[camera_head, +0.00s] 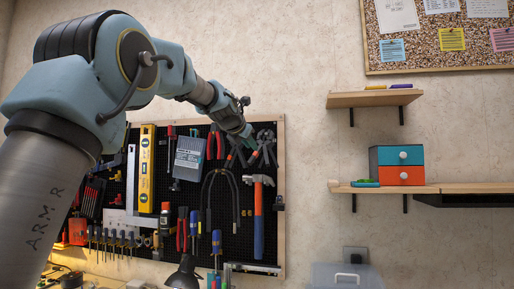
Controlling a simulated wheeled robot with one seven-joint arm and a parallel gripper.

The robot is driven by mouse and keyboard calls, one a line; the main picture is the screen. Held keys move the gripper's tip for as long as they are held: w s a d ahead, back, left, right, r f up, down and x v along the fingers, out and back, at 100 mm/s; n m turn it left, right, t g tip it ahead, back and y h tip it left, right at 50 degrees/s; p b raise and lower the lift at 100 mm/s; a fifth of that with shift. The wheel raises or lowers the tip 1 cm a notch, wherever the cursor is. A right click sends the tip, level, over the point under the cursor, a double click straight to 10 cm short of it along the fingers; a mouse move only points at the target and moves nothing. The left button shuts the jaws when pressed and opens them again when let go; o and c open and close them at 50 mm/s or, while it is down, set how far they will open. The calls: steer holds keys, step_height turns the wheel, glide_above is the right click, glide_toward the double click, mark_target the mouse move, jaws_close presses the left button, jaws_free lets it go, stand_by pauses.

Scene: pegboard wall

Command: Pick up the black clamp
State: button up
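My gripper (243,129) is at the upper right of the black pegboard (258,258), in front of or close to several hanging tools. Its fingers are too small and dark to tell whether they are open or shut. A dark clamp-like tool (266,148) with splayed handles hangs just below and right of the gripper. I cannot tell whether they touch. I cannot tell for certain that this tool is the black clamp. A long, dark, curved two-legged tool (209,190) hangs lower left of it.
A hammer (258,215) with an orange and blue handle hangs below the gripper. Red pliers (215,142) and a grey-blue case (189,158) hang to its left. Shelves (375,99) with a small drawer box (397,165) are at right. The wall between is clear.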

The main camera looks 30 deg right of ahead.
steer(key=p+x, duration=0.2)
steer(key=x, duration=0.3)
steer(key=shift+w+d, duration=0.1)
steer(key=shift+d, duration=0.05)
jaws_close()
steer(key=shift+r, duration=0.1)
